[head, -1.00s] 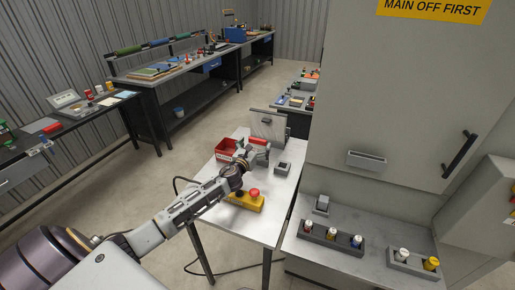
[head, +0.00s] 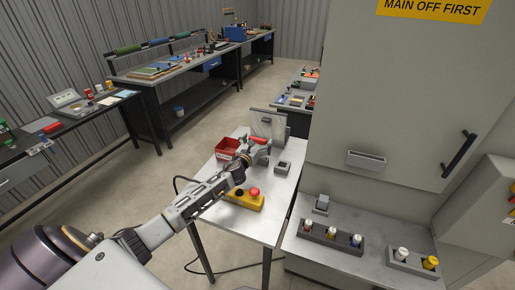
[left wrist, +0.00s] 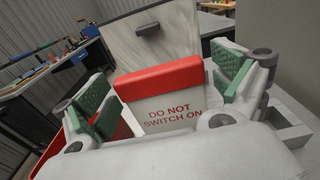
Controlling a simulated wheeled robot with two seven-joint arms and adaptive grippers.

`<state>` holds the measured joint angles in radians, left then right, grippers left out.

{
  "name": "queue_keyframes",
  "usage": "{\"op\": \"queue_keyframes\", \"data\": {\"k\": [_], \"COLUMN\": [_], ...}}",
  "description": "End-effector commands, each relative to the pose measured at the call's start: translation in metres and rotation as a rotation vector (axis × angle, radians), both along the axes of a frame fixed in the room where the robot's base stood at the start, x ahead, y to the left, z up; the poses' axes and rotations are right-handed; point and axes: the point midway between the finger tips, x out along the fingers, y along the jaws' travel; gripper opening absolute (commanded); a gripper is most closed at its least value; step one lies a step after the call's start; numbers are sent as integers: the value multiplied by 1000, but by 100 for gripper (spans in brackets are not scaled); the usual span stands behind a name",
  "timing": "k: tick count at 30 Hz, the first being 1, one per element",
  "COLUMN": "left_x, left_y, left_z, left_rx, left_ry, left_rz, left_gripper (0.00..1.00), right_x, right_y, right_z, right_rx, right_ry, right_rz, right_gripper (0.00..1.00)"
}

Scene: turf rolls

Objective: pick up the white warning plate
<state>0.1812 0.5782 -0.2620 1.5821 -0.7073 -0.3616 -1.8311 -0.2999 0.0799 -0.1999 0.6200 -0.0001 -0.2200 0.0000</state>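The white warning plate (left wrist: 172,108) has a thick red top edge and red letters reading "DO NOT SWITCH ON". In the left wrist view it stands between the two green-padded fingers of my left gripper (left wrist: 166,84). The fingers are spread, with a gap visible on the right side of the plate; contact on the left is unclear. In the head view the plate's red top (head: 258,140) shows at my left gripper (head: 257,150), over the small white table (head: 263,222). The plate's lower part is hidden by the gripper. My right gripper is not in view.
A red bin (head: 226,150) stands left of the gripper. A yellow box with a red button (head: 245,200) sits nearer on the table. A small grey block (head: 283,168) lies to the right, a grey panel (head: 268,123) behind. A tall grey cabinet (head: 400,120) borders the right side.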

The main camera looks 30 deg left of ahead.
Motion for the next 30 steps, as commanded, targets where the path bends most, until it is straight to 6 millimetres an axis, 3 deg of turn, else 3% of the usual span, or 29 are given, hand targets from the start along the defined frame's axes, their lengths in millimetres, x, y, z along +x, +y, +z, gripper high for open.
{"op": "queue_keyframes", "data": {"k": [1,9,20,30], "left_x": [0,0,0,0], "left_y": [0,0,0,0], "left_z": [0,0,3,28], "left_rx": [0,0,0,3], "left_ry": [0,0,-1,-3], "left_rz": [0,0,0,0], "left_gripper": [83,51,50,50], "right_x": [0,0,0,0], "right_y": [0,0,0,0], "right_z": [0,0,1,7], "right_rx": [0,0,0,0], "right_ry": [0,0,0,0], "right_rz": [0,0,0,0], "right_gripper": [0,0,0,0]}}
